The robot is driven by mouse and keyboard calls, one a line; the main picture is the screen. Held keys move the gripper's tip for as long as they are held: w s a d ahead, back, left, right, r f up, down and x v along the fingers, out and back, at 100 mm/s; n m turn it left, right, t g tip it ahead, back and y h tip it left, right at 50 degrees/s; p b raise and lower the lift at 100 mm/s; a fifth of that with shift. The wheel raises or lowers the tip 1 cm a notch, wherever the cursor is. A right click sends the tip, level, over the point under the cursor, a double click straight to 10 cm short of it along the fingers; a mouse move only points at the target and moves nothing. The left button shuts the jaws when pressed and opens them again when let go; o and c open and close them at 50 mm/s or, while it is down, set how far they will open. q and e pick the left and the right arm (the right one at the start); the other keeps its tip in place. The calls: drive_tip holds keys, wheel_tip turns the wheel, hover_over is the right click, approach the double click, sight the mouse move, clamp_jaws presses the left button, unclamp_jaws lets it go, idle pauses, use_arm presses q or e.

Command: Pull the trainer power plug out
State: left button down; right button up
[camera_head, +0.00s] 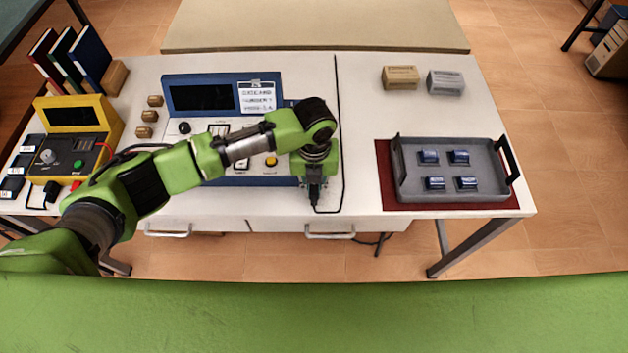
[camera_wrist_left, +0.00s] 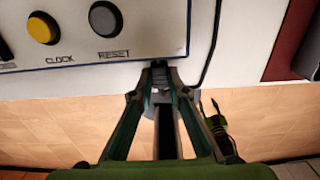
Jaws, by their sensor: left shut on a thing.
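The trainer is a blue console (camera_head: 184,80) with a dark screen, a paper label and a panel of buttons, partly covered by my left arm. Its front right corner shows in the left wrist view (camera_wrist_left: 75,58), with a yellow CLOCK button and a grey RESET button. My left gripper (camera_head: 315,198) points down just right of the trainer. In the left wrist view its fingers (camera_wrist_left: 160,78) converge on the dark power plug (camera_wrist_left: 161,94) just off the panel's front edge. The fingers hide much of the plug, and whether it sits in a socket cannot be told.
A black cord (camera_head: 341,120) runs down the table right of the trainer. A grey tray (camera_head: 450,193) with several blue parts lies on a dark red mat (camera_head: 385,172). A yellow meter (camera_head: 104,112) stands at left. Two small boxes (camera_head: 400,77) sit at the back right.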

sight(314, 197)
use_arm(q)
drive_tip(key=shift+s+r, duration=0.15)
drive_tip(key=shift+s, duration=0.45)
drive_tip(key=shift+f, duration=0.2)
use_arm(e)
drive_tip(key=shift+d+r, duration=0.15)
drive_tip(key=shift+r, duration=0.25)
use_arm(q)
drive_tip(key=c, duration=1.9)
unclamp_jaws()
drive_tip(key=shift+s+r, duration=0.1)
drive_tip(key=shift+r, duration=0.2)
wheel_tip(314, 197, up, 12)
drive_tip(key=shift+f, duration=0.2)
